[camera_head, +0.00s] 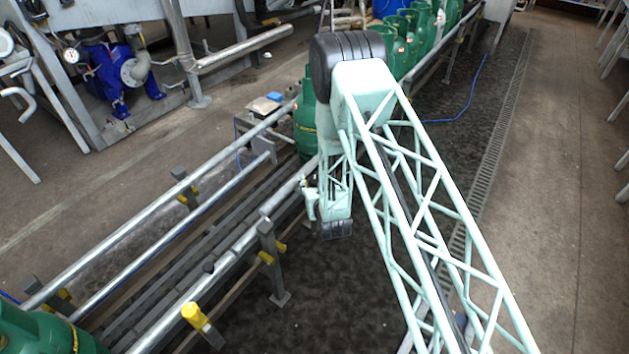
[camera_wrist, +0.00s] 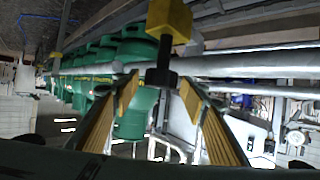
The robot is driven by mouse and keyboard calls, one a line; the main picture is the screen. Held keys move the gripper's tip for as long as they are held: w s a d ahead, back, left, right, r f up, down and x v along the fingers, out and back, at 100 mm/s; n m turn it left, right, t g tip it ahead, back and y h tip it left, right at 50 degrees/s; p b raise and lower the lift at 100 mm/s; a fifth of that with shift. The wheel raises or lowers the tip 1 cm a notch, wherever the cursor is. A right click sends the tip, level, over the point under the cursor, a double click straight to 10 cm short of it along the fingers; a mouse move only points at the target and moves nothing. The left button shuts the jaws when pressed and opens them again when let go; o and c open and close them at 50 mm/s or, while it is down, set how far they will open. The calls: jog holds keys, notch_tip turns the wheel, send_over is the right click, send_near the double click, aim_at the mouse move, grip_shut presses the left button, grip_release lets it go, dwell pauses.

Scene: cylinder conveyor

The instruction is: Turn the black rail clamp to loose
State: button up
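In the wrist view, a black clamp part (camera_wrist: 160,77) with a yellow block (camera_wrist: 169,18) above it sits at the grey metal rail (camera_wrist: 240,66). My gripper (camera_wrist: 158,84) is open, with its two yellow-padded fingers on either side of the black part. A gap seems to show on both sides, though I cannot tell whether either finger touches it. In the head view, the end of my arm is beside the near conveyor rail (camera_head: 240,245), and my gripper there is small and mostly hidden. The clamp at it cannot be made out in that view.
Green gas cylinders stand in a row on the conveyor (camera_head: 397,50), one (camera_head: 305,128) just behind my arm. Other dark posts with yellow ends (camera_head: 268,245) (camera_head: 196,316) line the rails. A blue pump (camera_head: 115,75) stands at back left. The right floor is clear.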

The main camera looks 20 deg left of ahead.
jog(key=shift+c, duration=0.5)
jog(key=c, duration=0.8)
jog(key=shift+s+m+t+h, duration=0.1)
jog(key=shift+m+t+h, duration=0.2)
jog(key=shift+m+h, duration=0.45)
jog(key=shift+a+h, duration=0.1)
jog(key=shift+h, duration=0.15)
jog(key=shift+m+t+h, duration=0.6)
jog(key=shift+m+h, duration=1.55)
jog(key=shift+h, duration=0.05)
jog(key=shift+f+m+g+h, duration=0.1)
jog(key=shift+m+g+h, duration=0.5)
jog(key=shift+m+h, duration=1.9)
jog(key=shift+m+g+h, duration=1.7)
jog(key=shift+m+h, duration=0.7)
jog(key=shift+h, duration=0.3)
jog(key=shift+d+m+g+h, duration=0.1)
jog(key=shift+m+g+h, duration=0.7)
jog(key=shift+m+g, duration=0.65)
jog(key=shift+d+m+g+h, duration=0.1)
jog(key=shift+m+g+h, duration=0.7)
jog(key=shift+m+g, duration=0.6)
